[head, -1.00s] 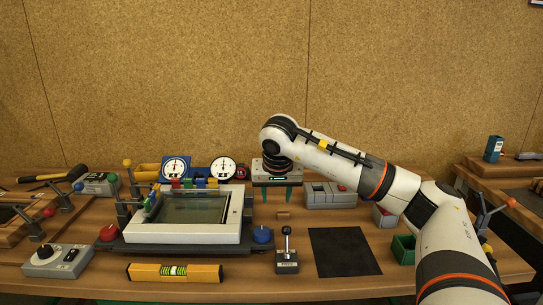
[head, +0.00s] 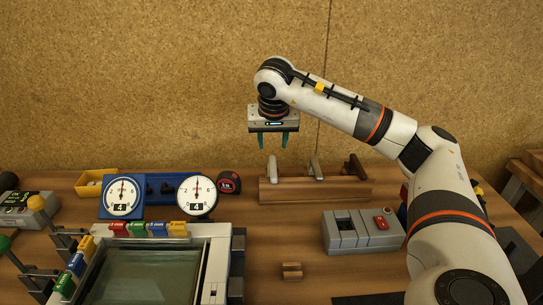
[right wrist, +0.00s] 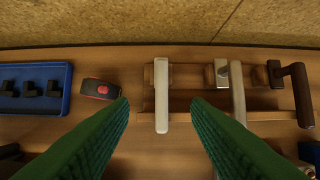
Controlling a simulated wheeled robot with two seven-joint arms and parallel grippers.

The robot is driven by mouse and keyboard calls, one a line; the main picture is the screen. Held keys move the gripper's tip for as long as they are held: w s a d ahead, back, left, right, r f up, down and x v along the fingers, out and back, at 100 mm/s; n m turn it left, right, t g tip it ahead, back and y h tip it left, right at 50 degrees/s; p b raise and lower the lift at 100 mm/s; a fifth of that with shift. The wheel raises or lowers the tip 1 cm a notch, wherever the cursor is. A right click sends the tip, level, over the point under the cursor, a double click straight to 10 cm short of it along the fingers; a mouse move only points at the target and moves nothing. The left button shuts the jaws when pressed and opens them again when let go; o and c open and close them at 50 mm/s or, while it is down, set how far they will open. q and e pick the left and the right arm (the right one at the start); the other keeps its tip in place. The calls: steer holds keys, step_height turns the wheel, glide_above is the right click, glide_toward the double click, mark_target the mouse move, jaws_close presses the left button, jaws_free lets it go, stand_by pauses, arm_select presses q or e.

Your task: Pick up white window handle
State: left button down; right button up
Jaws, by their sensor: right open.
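The white window handle (head: 272,169) stands at the left end of a wooden rack (head: 315,192) in the head view. The right wrist view shows this handle (right wrist: 161,96) from above, long and pale, lying between the two fingertips in the picture. My right gripper (head: 273,141) points down above the handle, with its green fingers apart and empty. A gap shows between the fingertips and the handle in the head view. A silver-grey handle (head: 316,168) and a dark brown handle (head: 355,167) share the rack. My left gripper is out of view.
Left of the rack are a red-black tape measure (head: 229,182) and two dial gauges (head: 122,197) with a blue holder. The corkboard wall (head: 160,80) rises behind.

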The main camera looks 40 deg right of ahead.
glide_above(273, 162)
steer(key=s+a, duration=0.2)
step_height(273, 162, down, 5)
steer(key=shift+f+p, duration=0.15)
steer(key=shift+p, duration=0.15)
steer(key=shift+d+p+x, duration=0.1)
steer(key=shift+p+x, duration=0.15)
steer(key=shift+x, duration=1.25)
steer(key=shift+d+p+x, duration=0.15)
steer(key=shift+p+x, duration=0.1)
steer(key=shift+x, duration=1.25)
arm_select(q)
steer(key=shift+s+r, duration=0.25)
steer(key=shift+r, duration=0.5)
arm_select(e)
steer(key=shift+w, duration=0.15)
jaws_close()
